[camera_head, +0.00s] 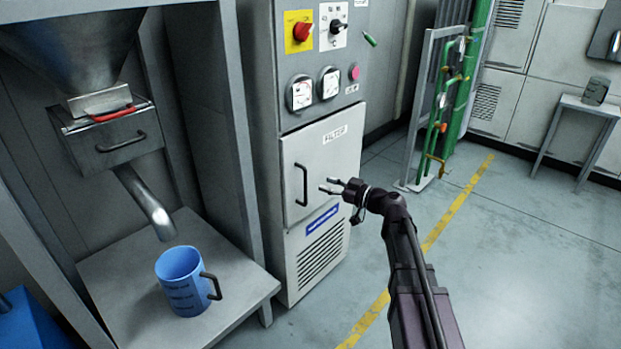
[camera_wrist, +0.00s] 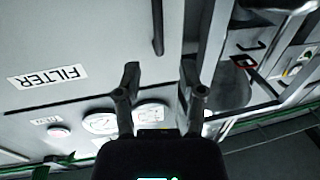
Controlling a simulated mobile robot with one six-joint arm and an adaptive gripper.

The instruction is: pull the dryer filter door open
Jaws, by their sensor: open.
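In the wrist view the open fingers (camera_wrist: 158,85) point toward the door face (camera_wrist: 70,50), with the handle (camera_wrist: 158,28) ahead, between the lines of the fingers. The FILTER label (camera_wrist: 48,77) is at the left.
A blue jug (camera_head: 178,282) stands on a grey shelf (camera_head: 120,265) left of the cabinet, under a metal spout. Knobs and gauges (camera_head: 315,90) are above the door. Green pipes (camera_head: 462,80) stand behind at the right. The floor (camera_head: 530,270) at the right is clear.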

